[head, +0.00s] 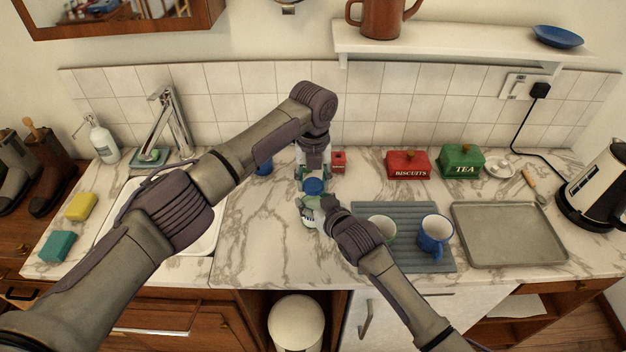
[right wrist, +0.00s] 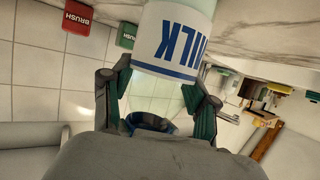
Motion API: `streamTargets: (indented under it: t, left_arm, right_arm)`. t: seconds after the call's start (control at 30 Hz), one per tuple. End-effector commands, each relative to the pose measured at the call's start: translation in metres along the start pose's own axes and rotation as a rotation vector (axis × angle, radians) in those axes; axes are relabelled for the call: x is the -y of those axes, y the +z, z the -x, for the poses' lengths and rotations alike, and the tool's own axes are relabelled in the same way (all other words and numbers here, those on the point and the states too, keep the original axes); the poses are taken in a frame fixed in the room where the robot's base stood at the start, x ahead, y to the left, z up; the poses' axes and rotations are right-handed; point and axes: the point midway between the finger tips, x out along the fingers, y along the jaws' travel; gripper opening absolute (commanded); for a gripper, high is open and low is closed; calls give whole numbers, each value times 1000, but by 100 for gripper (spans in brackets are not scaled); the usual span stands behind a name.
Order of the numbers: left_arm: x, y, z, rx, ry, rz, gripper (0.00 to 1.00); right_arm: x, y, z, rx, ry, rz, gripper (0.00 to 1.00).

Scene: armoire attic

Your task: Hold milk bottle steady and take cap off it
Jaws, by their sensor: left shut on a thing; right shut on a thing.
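The milk bottle (head: 309,217) stands on the counter, with a white label and blue lettering. Its blue cap (head: 313,187) shows at the top. My left gripper (head: 312,178) reaches down from behind and is shut at the cap; the exact contact is too small to see. My right gripper (head: 314,204) comes in from the lower right and is shut on the bottle. In the right wrist view the fingers (right wrist: 163,85) lie on either side of the bottle's clear upper part, beside the labelled body (right wrist: 172,38). A dark blue ring, probably the cap, shows near the palm.
A blue-grey mat (head: 405,208) with a green mug (head: 383,228) and a blue mug (head: 435,236) lies close on the right. A metal tray (head: 510,233) is beyond it. Red (head: 408,166) and green (head: 461,161) containers stand behind. The sink (head: 205,237) is left; bare counter lies between.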

Motion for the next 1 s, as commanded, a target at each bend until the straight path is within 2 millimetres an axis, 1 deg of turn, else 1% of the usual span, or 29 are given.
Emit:
streamTargets:
  t: [0.07, 0.17, 0.77, 1.0]
  left_arm:
    - [1, -1, 0, -2, -2, 102, 4]
    - [1, 0, 0, -2, -3, 339, 4]
    - [2, -1, 1, -6, 0, 2042, 4]
    - [2, -1, 1, -6, 1, 2739, 4]
  right_arm:
    - [0, 2, 0, 4, 0, 0, 0]
    - [0, 2, 0, 4, 0, 0, 0]
    - [0, 2, 0, 5, 0, 0, 0]
    - [0, 2, 0, 5, 0, 0, 0]
